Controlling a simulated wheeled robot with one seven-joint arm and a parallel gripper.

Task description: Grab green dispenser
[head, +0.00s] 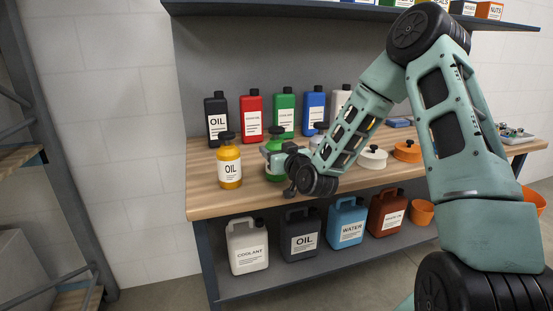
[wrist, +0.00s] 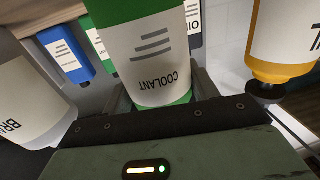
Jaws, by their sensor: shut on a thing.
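The green dispenser (head: 274,143) is a green bottle with a white label and a dark top, upright over the front of the workbench (head: 215,203). My gripper (head: 275,157) reaches it from the right and is shut around its body, hiding part of it. In the wrist view the green dispenser (wrist: 150,55) fills the space between the fingers, with its "COOLANT" label upside down. I cannot tell whether its base touches the bench.
A yellow oil dispenser (head: 229,163) stands close on the left. Black (head: 216,115), red (head: 251,116), green (head: 284,112) and blue (head: 314,110) bottles line the back. White (head: 372,157) and orange (head: 407,151) round items lie right. Jugs (head: 247,248) fill the lower shelf.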

